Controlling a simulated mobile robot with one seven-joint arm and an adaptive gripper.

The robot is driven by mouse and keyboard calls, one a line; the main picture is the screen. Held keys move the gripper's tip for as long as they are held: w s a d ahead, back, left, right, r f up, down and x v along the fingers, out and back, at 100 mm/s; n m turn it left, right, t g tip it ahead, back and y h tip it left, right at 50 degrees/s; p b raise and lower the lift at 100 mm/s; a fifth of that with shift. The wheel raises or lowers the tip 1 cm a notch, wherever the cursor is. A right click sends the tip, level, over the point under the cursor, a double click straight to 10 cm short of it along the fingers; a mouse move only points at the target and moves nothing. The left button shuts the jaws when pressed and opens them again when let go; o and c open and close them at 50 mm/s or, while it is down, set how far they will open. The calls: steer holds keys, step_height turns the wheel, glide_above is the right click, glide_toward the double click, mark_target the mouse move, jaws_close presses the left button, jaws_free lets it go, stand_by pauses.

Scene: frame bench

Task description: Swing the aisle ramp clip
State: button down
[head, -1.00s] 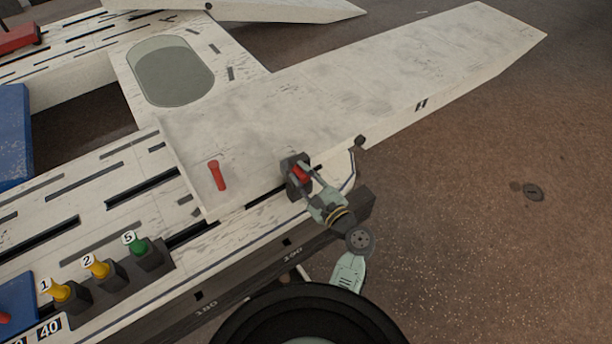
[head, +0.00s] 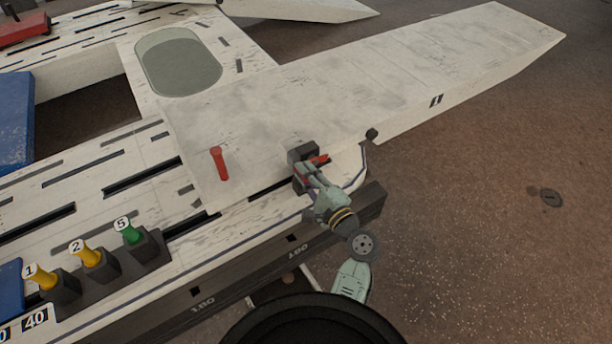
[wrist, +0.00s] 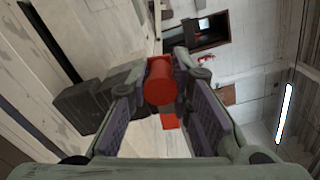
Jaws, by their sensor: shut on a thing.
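The aisle ramp (head: 400,90) is a long pale plate that runs from the frame bench to the upper right. Its clip has a dark block (head: 302,152) at the ramp's near edge and a red lever (head: 321,159) that points right. My gripper (head: 309,176) is at the clip and shut on the lever, partly covering it. In the wrist view the lever's round red end (wrist: 160,82) is between my two fingers (wrist: 163,92), with the dark block (wrist: 88,103) to the left.
Yellow and green numbered knobs (head: 90,254) line the bench's near edge. A small dark knob (head: 372,134) is at the ramp's edge. The floor (head: 500,230) on the right is mostly clear.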

steer(key=shift+a, duration=0.25)
steer(key=c, duration=1.4)
jaws_free()
steer(key=shift+w, duration=0.15)
steer(key=shift+d+r, duration=0.1)
steer(key=shift+r, duration=0.1)
step_height(320, 180, up, 10)
steer(key=shift+f, duration=0.15)
